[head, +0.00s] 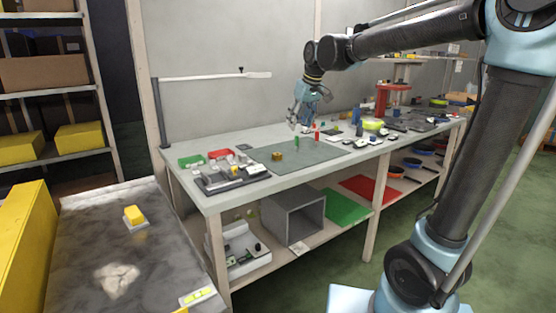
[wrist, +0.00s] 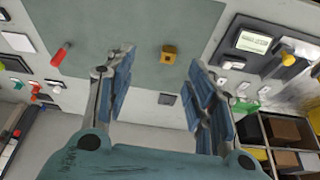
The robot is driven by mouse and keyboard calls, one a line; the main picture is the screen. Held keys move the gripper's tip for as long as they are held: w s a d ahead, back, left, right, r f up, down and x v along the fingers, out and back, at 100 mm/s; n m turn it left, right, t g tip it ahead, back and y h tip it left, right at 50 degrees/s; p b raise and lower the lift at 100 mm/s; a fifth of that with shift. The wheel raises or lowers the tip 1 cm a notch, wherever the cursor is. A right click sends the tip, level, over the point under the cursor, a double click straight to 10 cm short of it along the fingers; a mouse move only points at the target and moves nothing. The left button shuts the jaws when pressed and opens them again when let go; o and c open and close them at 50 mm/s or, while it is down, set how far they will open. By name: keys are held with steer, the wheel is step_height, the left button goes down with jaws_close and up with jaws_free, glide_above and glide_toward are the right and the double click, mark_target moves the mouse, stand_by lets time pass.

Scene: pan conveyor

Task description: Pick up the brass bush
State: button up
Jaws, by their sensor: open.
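The brass bush (head: 277,156) is a small brass-yellow piece on the grey-green mat (head: 312,153) on the workbench. In the wrist view the brass bush (wrist: 168,54) shows a dark hole in its face and lies on the mat, between the lines of my two fingers. My gripper (head: 302,125) is above the bench, to the right of and beyond the bush in the head view. In the wrist view my gripper (wrist: 163,62) has its fingers wide apart with nothing between them. The bush is apart from both fingers.
A small green piece (head: 297,142) and a red piece (head: 317,135) stand close to my gripper. A dark tray with parts (head: 232,177) is left of the mat. Several tools and parts crowd the bench's right end. The mat around the bush is clear.

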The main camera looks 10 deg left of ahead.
steer(key=a, duration=0.4)
glide_above(278, 154)
steer(key=s+d, duration=0.2)
steer(key=shift+n, duration=0.4)
steer(key=f, duration=1)
steer(key=shift+w+a+f, duration=0.15)
steer(key=shift+a+f, duration=0.1)
steer(key=shift+x, duration=2.55)
steer(key=shift+w, duration=0.2)
jaws_close()
